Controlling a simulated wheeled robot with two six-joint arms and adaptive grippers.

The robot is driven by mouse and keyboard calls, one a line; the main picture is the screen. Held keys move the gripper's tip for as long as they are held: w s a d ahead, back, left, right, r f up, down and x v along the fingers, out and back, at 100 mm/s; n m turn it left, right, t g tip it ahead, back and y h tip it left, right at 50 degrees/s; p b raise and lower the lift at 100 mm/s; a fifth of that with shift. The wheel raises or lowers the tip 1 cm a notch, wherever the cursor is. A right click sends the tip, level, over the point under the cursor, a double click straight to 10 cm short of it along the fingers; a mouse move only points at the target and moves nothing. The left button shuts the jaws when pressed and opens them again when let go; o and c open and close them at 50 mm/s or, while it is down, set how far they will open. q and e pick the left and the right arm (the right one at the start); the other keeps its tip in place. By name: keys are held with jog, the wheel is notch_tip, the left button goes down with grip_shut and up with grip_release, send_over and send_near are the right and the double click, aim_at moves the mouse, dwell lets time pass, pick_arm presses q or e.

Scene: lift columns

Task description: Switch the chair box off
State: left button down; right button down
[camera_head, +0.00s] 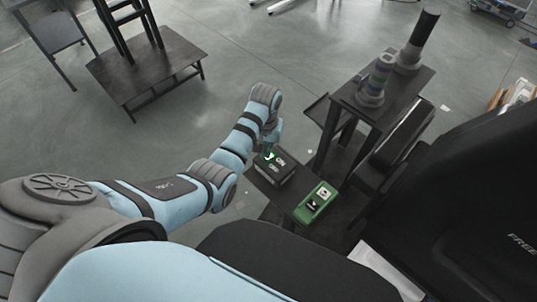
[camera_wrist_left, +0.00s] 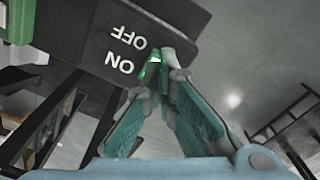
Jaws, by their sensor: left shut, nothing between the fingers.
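A dark box (camera_head: 283,173) with white ON and OFF lettering sits on a small dark stand in the head view. In the left wrist view the box (camera_wrist_left: 85,38) fills the upper left, with its lettering upside down. My left gripper (camera_head: 267,147) is shut and empty, its tips at the box's ON side. In the wrist view the tips of my left gripper (camera_wrist_left: 166,62) are beside a small green part (camera_wrist_left: 150,68) near the ON label. The tips partly cover this part, so I cannot tell its position or whether they touch it. My right gripper is out of view.
A green box (camera_head: 317,201) lies near the dark box on the same stand. A dark side table (camera_head: 400,95) with cylindrical items stands beyond, right. A large black chair-like form (camera_head: 470,200) fills the right. A low dark table (camera_head: 150,70) stands upper left. Open floor lies between.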

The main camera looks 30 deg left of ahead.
pick_arm(q)
jog(key=shift+f+b, duration=0.5)
jog(key=shift+f, duration=0.4)
notch_tip(320, 180, up, 3)
jog(key=p, duration=0.3)
jog(key=shift+p, duration=0.3)
jog(key=shift+w+r+b, duration=0.1)
jog(key=shift+r+b, duration=0.2)
jog(key=shift+b, duration=0.05)
jog(key=shift+r, duration=1.75)
